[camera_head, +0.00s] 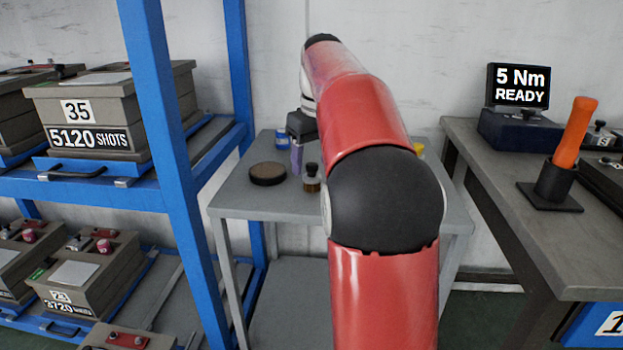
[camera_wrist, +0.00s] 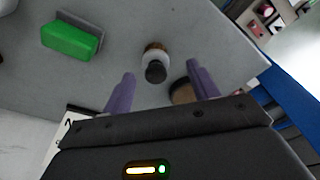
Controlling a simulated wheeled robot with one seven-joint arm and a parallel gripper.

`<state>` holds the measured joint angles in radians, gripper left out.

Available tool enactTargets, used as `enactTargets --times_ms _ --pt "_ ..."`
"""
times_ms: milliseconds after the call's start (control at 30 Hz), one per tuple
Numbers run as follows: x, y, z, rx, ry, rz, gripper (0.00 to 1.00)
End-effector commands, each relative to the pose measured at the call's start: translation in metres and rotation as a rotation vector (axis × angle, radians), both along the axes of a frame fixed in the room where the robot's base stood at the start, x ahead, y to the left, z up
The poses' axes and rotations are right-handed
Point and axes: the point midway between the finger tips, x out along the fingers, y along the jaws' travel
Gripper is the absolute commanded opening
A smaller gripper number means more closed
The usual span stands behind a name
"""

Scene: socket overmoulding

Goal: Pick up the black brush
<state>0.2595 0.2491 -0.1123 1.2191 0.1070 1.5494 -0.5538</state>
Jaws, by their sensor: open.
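I cannot make out a clear black brush in either view. A low, round black item with a brown top (camera_head: 267,173) lies on the grey table; in the wrist view its brown top (camera_wrist: 181,92) is partly hidden behind the right finger. A small brown bottle with a black cap (camera_head: 312,179) stands to its right; its black cap (camera_wrist: 156,72) shows between my fingers in the wrist view. My gripper (camera_wrist: 161,76) is open with purple fingers, and nothing shows held. In the head view my gripper (camera_head: 297,158) is over the table, behind the bottle.
A green block with a grey part (camera_wrist: 70,40) lies on the tabletop. A blue rack post (camera_head: 172,170) rises at left. A bench (camera_head: 500,185) at right bears a holder with an orange handle (camera_head: 574,132).

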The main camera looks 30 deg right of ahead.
Motion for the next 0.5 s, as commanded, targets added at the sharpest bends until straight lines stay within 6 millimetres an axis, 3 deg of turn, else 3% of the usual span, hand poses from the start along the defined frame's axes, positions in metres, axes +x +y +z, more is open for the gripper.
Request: enactTargets --times_ms 300,500 --pt "0.012 -0.004 -0.043 0.000 0.000 0.000 0.60" --pt "0.013 -0.004 -0.049 -0.001 -0.002 0.000 0.60"
